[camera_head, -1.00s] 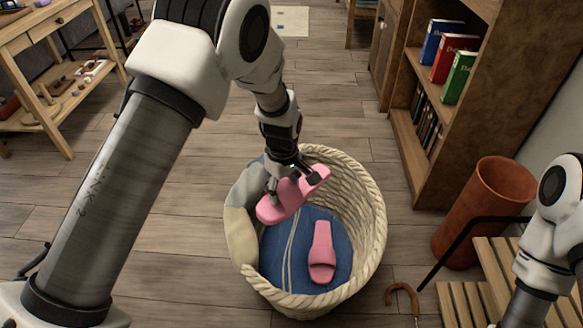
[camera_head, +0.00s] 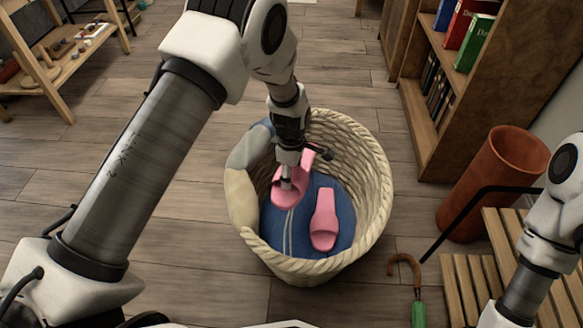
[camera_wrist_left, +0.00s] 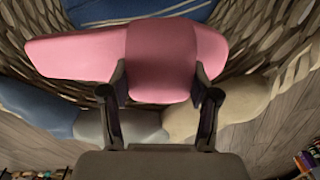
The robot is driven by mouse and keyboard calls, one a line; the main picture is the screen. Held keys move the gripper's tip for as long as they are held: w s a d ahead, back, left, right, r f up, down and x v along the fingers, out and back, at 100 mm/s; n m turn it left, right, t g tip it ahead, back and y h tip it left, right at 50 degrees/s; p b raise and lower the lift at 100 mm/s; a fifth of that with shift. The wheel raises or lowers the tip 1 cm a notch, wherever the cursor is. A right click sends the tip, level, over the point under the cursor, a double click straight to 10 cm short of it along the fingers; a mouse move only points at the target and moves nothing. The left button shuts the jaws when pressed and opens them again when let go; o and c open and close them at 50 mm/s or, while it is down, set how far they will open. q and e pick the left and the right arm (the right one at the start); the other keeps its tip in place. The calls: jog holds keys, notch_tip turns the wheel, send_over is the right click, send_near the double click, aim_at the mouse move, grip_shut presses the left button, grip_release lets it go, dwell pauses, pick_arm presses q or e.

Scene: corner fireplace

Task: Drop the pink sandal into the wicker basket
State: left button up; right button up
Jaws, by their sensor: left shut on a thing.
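A pink sandal (camera_head: 291,198) is between the fingers of my left gripper (camera_head: 292,181), which is shut on it inside the mouth of the wicker basket (camera_head: 372,190). In the left wrist view the same sandal (camera_wrist_left: 165,62) lies across both fingertips of my left gripper (camera_wrist_left: 160,92). A second pink sandal (camera_head: 323,222) lies on blue cloth at the basket's bottom. Whether the held sandal touches the cloth cannot be told. My right arm shows at the right edge, but its gripper is outside the view.
Blue cloth (camera_head: 345,212) lines the basket floor, and pale cloth (camera_head: 241,190) hangs over its left rim. Floor left of the basket is clear.

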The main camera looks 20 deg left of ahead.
pick_arm(q)
jog(key=shift+f, duration=0.9)
jog(key=o, duration=1.3)
jog(key=shift+r, duration=0.1)
notch_tip(320, 180, up, 12)
